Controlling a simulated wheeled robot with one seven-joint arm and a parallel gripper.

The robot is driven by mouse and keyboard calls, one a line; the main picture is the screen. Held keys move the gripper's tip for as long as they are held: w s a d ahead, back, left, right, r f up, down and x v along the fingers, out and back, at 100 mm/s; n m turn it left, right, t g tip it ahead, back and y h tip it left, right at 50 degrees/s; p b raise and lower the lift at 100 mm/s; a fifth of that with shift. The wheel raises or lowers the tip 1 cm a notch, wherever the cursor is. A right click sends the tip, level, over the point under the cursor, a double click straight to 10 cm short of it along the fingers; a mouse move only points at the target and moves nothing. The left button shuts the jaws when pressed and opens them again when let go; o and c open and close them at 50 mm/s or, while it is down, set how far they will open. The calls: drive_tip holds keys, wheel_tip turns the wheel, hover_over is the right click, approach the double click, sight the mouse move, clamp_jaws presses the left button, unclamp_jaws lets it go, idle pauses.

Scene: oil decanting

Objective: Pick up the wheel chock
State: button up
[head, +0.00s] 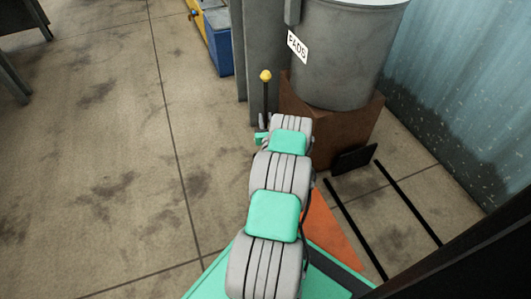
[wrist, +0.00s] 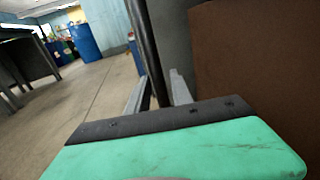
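No wheel chock can be clearly made out. A thin black rod with a yellow ball top (head: 265,76) stands upright left of the brown block; its lower end is hidden by my arm. In the wrist view a dark rod (wrist: 146,45) runs up between the two grey fingers of my gripper (wrist: 158,90). The fingers are apart, one on each side of the rod; I cannot tell whether they touch it. A dark flat piece (head: 355,159) lies at the foot of the brown block; I cannot tell whether it is the chock.
A grey drum (head: 345,60) stands on the brown block (head: 335,125), close right of my gripper. A blue corrugated wall (head: 450,90) is beyond it. Grey posts (head: 265,50) and a blue box (head: 220,45) stand at the back. The floor (head: 90,150) at left is clear.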

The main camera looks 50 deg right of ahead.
clamp_jaws()
idle(1.0)
drive_tip(key=shift+w+r, duration=0.1)
drive_tip(key=shift+r, duration=0.05)
